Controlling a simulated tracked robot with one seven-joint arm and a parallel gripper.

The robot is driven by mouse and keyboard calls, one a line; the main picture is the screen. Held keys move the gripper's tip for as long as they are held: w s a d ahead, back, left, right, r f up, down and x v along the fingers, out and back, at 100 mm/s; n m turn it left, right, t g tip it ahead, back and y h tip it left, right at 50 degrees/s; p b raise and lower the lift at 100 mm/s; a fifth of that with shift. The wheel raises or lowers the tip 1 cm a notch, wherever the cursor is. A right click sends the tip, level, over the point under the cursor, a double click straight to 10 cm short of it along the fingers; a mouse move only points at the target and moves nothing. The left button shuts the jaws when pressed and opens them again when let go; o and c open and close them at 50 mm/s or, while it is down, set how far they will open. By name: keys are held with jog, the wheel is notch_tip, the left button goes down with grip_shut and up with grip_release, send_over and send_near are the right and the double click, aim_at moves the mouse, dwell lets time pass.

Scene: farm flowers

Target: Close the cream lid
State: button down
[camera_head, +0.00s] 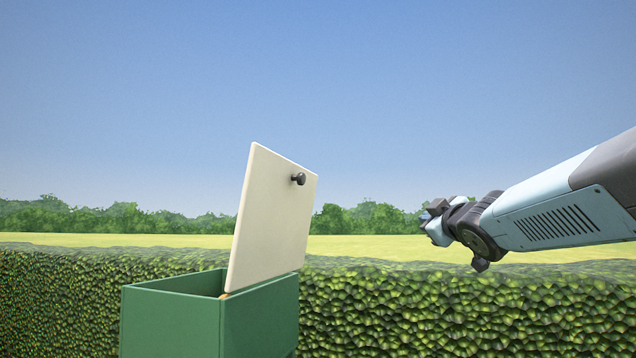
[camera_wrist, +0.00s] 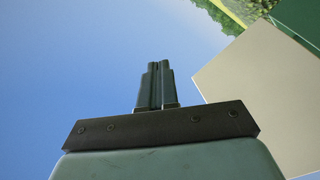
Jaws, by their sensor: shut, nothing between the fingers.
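The cream lid (camera_head: 272,215) stands raised, nearly upright and slightly tilted, on the green box (camera_head: 260,318) in the head view. A dark round knob (camera_head: 298,179) sits near its upper right edge. My gripper (camera_head: 432,216) is to the right of the lid, apart from it, at about the height of its lower half. In the wrist view my gripper (camera_wrist: 158,80) is shut, its fingers together and empty. The cream lid (camera_wrist: 265,90) fills the right side of that view, with a corner of the green box (camera_wrist: 301,20) beyond it. The knob is not visible there.
A textured green hedge (camera_head: 440,310) runs behind the box across the head view. A yellow-green field (camera_head: 370,247) and trees lie beyond. The air between my gripper and the lid is clear in the head view.

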jog(key=w+a+r+n+y, duration=0.4)
jog(key=a+r+n+y, duration=0.1)
jog(key=r+n+y, duration=0.3)
jog(key=n+g+y, duration=0.9)
jog(key=n+g, duration=0.2)
jog(key=n, duration=0.4)
send_near(302, 179)
jog(key=x, duration=0.6)
jog(key=shift+w+a, duration=0.2)
jog(key=shift+a, duration=0.05)
